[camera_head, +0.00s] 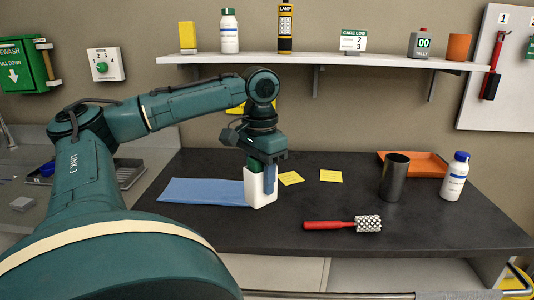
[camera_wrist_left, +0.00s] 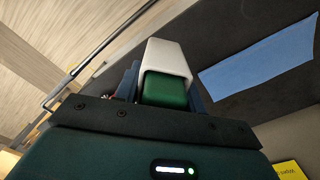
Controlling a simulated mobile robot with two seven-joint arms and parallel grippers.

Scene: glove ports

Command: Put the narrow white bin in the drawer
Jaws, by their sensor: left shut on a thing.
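The narrow white bin (camera_head: 259,197) is upright at the counter's left-middle, by the right end of a blue cloth. I cannot tell whether it touches the counter. My left gripper (camera_head: 263,180) points down from above and is shut on the bin, with one blue finger against its near side. In the left wrist view the white bin (camera_wrist_left: 170,57) sits between the fingers, with a green block-like part (camera_wrist_left: 165,90) at its mouth. Pale cabinet fronts (camera_head: 385,273) lie below the counter; I cannot make out the drawer clearly. My right gripper is not in view.
The dark counter (camera_head: 220,240) holds a blue cloth (camera_head: 205,191), a red-handled brush (camera_head: 345,224), yellow notes (camera_head: 331,176), a dark cup (camera_head: 395,177), a white bottle (camera_head: 454,177) and an orange tray (camera_head: 425,157). A shelf (camera_head: 340,60) hangs above.

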